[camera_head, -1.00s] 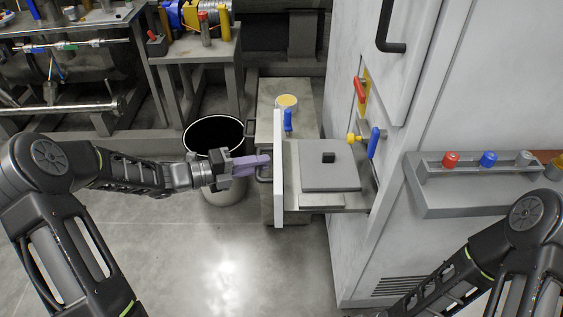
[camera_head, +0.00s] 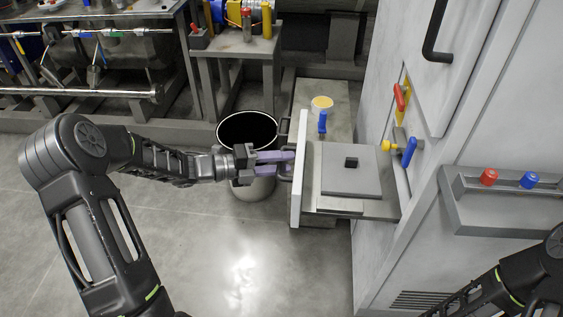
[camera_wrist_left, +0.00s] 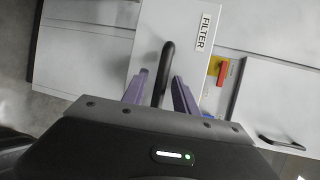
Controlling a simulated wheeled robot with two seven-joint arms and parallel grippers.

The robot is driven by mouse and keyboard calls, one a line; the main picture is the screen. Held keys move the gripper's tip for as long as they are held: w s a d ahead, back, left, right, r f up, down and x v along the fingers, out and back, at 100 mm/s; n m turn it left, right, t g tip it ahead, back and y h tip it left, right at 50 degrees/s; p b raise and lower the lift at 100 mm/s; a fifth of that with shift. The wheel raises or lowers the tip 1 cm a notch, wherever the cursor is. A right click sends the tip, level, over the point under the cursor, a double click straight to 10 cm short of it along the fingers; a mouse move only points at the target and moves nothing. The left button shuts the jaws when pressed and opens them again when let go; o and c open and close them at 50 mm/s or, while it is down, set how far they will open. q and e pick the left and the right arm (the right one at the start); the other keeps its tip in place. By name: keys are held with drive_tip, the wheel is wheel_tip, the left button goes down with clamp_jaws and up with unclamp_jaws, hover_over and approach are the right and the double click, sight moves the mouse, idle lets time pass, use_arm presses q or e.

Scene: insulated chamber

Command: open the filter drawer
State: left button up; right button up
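The filter drawer (camera_head: 327,204) stands pulled out of the white chamber, with a grey square block with a black knob (camera_head: 350,175) on it. Its white front panel (camera_head: 300,178) faces left. In the left wrist view the panel carries a FILTER label (camera_wrist_left: 203,30) and a black bar handle (camera_wrist_left: 167,62). My left gripper (camera_head: 290,163) is at the handle. Its purple fingers (camera_wrist_left: 160,92) are spread, one on each side of the bar, with gaps showing. My right arm shows at the lower right, but its gripper is out of view.
A black-lined bin (camera_head: 247,130) stands behind my left gripper. Red and blue levers (camera_head: 409,152) are on the chamber face. The floor at front left is clear.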

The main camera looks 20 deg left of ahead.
use_arm(q)
drive_tip(key=shift+r, duration=0.1)
drive_tip(key=v, duration=0.7)
drive_tip(key=shift+s+a+p, duration=0.25)
drive_tip(key=shift+a+p, duration=0.05)
drive_tip(key=shift+a, duration=0.05)
